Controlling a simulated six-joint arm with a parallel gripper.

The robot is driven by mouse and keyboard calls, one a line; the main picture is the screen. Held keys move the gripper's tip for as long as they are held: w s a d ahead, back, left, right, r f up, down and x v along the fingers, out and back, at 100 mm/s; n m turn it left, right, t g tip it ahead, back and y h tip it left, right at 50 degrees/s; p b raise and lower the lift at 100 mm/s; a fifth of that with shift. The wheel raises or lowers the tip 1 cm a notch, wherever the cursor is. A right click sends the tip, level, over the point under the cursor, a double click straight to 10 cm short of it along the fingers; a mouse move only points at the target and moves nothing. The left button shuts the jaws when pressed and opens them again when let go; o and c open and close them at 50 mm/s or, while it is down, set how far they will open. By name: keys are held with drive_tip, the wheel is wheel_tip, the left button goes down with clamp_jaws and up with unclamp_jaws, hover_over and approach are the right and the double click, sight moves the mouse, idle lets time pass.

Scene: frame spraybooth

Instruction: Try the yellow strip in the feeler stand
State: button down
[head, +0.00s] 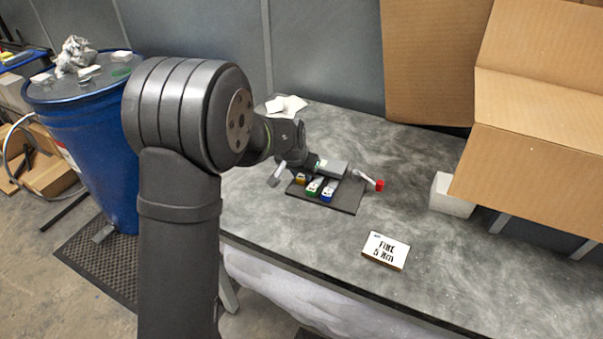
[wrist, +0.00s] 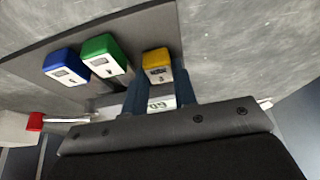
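The feeler stand (head: 347,197) is a dark flat plate with a grey block (head: 331,169) on it. Yellow (head: 300,178), green (head: 314,188) and blue (head: 327,194) strip ends with white labels sit side by side on it. The wrist view shows the yellow end (wrist: 157,62), the green end (wrist: 105,55) and the blue end (wrist: 65,65). My gripper (wrist: 157,85) is at the yellow strip, one finger on each side of its end. The fingers are apart by about its width; I cannot tell whether they press on it. My gripper partly hides the stand in the head view.
A red-tipped lever (head: 370,181) sticks out right of the stand. A labelled card box (head: 385,250) lies near the table's front edge. A white block (head: 451,195) and cardboard boxes (head: 540,100) stand right. White pieces (head: 286,105) lie behind. The table between is clear.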

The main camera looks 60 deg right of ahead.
sight(298, 188)
drive_tip(key=shift+s+a, duration=0.1)
drive_tip(key=shift+a, duration=1.85)
drive_tip(key=c, duration=1.4)
unclamp_jaws()
drive_tip(key=shift+c, duration=0.2)
drive_tip(key=shift+r, duration=0.15)
drive_tip(key=v, duration=1.7)
drive_tip(key=shift+r, duration=0.1)
